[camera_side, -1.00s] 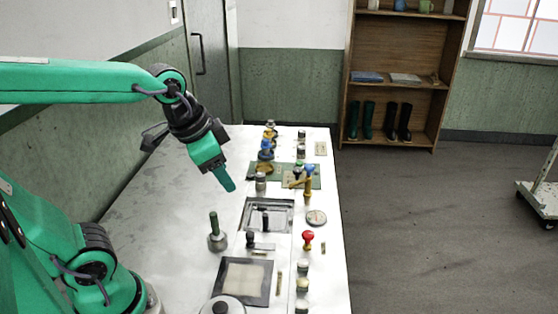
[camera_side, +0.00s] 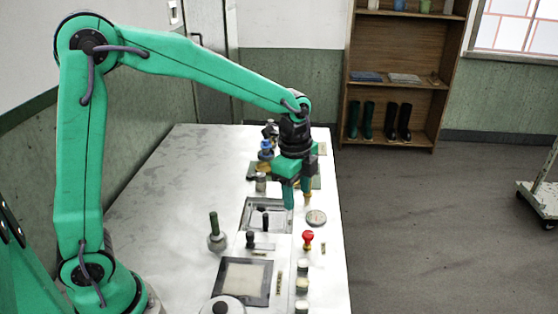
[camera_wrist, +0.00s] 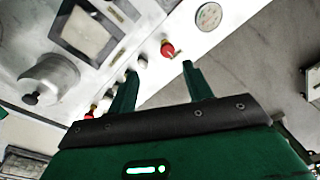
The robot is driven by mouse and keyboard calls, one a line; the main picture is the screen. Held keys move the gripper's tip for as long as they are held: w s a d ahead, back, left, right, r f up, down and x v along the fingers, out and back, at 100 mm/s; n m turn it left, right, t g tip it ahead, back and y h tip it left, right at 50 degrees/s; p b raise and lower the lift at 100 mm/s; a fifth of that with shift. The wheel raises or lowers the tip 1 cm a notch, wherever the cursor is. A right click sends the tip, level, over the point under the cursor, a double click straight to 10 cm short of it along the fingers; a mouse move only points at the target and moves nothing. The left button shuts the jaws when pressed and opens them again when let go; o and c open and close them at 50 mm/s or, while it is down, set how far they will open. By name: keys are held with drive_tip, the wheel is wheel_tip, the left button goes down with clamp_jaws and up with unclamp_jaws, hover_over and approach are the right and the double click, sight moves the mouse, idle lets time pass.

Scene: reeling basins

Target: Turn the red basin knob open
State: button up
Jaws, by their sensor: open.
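The red knob (camera_side: 308,236) stands upright on a short stem near the right edge of the white worktop in the side view. In the wrist view a red knob (camera_wrist: 167,49) shows just beyond the fingertips, between them in the picture. My gripper (camera_side: 297,203) points down above the worktop, farther back than the red knob and apart from it. Its fingers (camera_wrist: 158,74) are parted with nothing between them. A second, smaller red piece (camera_wrist: 91,110) shows at the lower left in the wrist view, partly hidden by the gripper.
A round gauge (camera_side: 316,217) lies close behind the red knob. Black-topped levers (camera_side: 250,240), a dark-framed panel (camera_side: 243,282) and pale knobs (camera_side: 302,285) stand nearby. A blue-topped valve (camera_side: 266,150) is at the back. The worktop's left side is clear.

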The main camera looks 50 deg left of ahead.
sight(308, 233)
drive_tip(key=w+f+m, duration=0.1)
drive_tip(key=w+d+f+m, duration=0.1)
drive_tip(key=f, duration=0.2)
drive_tip(key=shift+w+d+f+m+g, duration=0.3)
drive_tip(key=shift+w+d+m+g, duration=0.1)
drive_tip(key=shift+f, duration=3.9)
drive_tip(key=c, duration=1)
